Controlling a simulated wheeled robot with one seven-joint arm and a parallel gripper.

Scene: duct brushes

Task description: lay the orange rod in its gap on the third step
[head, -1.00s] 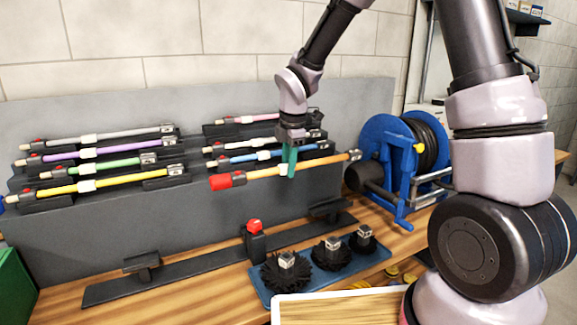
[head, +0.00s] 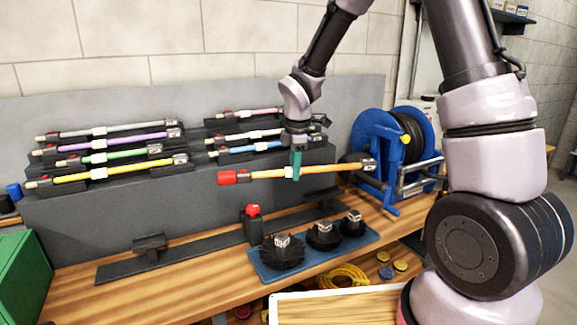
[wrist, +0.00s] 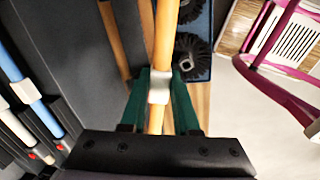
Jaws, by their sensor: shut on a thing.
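The orange rod (head: 325,169) has a red end at its left and a grey metal fitting at its right. My gripper (head: 296,165) is shut on its white middle band and holds it level in the air, in front of the stepped grey rack (head: 110,215). In the wrist view the rod (wrist: 166,40) runs up between the green fingers (wrist: 158,100), which press on the white band. Rods lie on the rack's steps: grey, purple, green and yellow at left, pink, white and blue at right. The rack part behind the held rod is partly hidden.
A blue tray (head: 262,273) with several black brushes stands on the wooden bench in front. A dark rail (head: 185,256) with a red-topped post (head: 252,211) lies behind it. A blue hose reel (head: 365,135) stands close to the rod's right end.

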